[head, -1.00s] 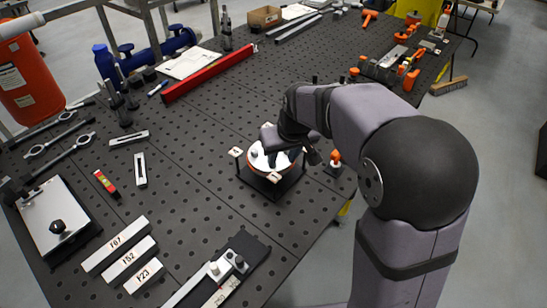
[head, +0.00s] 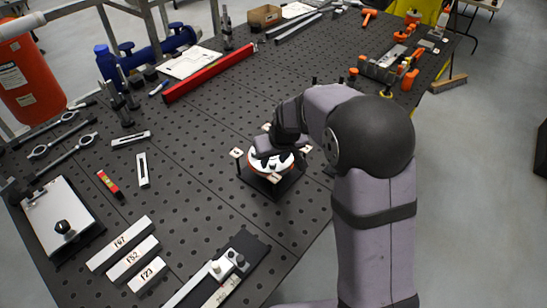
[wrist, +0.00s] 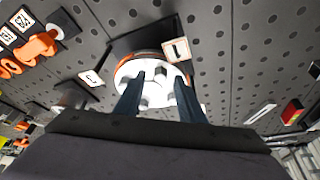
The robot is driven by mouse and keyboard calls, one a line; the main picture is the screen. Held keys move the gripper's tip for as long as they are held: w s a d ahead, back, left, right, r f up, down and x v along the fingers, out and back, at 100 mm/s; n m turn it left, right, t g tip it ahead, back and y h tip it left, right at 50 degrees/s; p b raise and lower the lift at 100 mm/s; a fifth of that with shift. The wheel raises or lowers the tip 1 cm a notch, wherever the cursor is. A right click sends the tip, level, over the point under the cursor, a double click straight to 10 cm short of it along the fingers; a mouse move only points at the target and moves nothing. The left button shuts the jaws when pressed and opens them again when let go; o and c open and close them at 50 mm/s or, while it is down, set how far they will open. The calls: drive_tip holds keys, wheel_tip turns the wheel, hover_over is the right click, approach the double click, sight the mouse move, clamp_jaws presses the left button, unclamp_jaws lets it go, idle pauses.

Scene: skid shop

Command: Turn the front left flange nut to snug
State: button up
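The flange, a round white disc with an orange rim (head: 257,168), sits on a dark square stand on the perforated table. In the wrist view the white flange face (wrist: 130,72) carries several grey nuts or studs. My gripper (wrist: 160,76) is over the flange, with its two dark fingers apart. A grey nut (wrist: 160,74) shows between the fingertips, with gaps on both sides; I cannot tell how deep the fingers reach. In the head view my wrist hides part of the flange. I cannot tell which nut is the front left one.
Small lettered tags (head: 236,152) stand around the flange. Labelled bars (head: 131,258) and a clamp fixture (head: 228,265) lie toward the front. A red bar (head: 208,74) lies farther back. The table between is mostly clear.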

drive_tip(key=shift+w+f, duration=0.15)
drive_tip(key=shift+f, duration=0.25)
clamp_jaws()
